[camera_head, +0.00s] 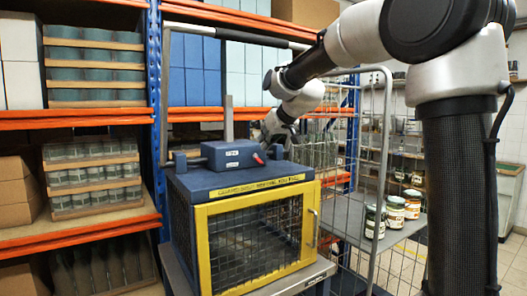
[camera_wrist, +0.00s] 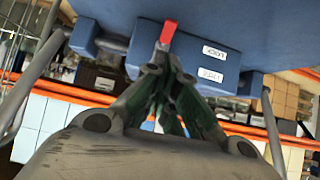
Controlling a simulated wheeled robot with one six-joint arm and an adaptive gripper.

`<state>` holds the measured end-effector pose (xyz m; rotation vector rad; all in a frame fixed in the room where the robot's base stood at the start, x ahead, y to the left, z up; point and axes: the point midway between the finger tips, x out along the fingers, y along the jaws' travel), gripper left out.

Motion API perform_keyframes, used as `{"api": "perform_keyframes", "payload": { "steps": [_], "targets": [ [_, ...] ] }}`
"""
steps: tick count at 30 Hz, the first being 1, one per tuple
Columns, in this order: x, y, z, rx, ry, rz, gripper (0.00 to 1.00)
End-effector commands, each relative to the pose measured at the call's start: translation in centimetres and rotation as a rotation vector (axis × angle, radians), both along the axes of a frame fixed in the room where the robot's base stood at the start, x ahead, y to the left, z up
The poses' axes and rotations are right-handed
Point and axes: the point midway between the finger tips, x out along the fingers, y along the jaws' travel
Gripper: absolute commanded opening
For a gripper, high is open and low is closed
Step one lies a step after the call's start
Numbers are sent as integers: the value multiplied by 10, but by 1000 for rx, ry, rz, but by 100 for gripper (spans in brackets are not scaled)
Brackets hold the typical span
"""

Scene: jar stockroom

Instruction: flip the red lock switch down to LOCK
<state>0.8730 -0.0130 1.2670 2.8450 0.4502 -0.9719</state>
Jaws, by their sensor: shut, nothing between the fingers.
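The red lock switch (camera_wrist: 168,32) sticks out from a blue lock housing (camera_wrist: 203,65) in the wrist view, beside two white labels; the upper one in that picture appears upside down and seems to read LOCK. The switch shows small at the right end of the housing (camera_head: 224,153) in the head view (camera_head: 258,158). My gripper (camera_wrist: 163,62) is shut and empty, its fingertips just below the switch in the wrist picture; whether they touch it I cannot tell. In the head view my gripper (camera_head: 275,146) is close to the right of the switch, its tips partly unclear.
The housing sits on a blue cage box with a yellow-framed mesh door (camera_head: 197,245), on a cart (camera_head: 325,268). A grey upright post (camera_head: 228,118) rises behind the housing. A wire trolley side (camera_head: 385,150) stands at right. Several jars (camera_head: 395,212) stand on a shelf beyond.

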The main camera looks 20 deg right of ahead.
Motion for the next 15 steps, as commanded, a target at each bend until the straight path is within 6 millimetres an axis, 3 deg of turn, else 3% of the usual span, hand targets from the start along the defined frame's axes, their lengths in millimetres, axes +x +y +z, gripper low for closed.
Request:
{"api": "perform_keyframes", "payload": {
  "steps": [6, 15],
  "targets": [
    [-50, -17, -9, 1, -1, -2, 0],
    [-89, -29, -17, -1, 0, -1, 0]
  ]
}}
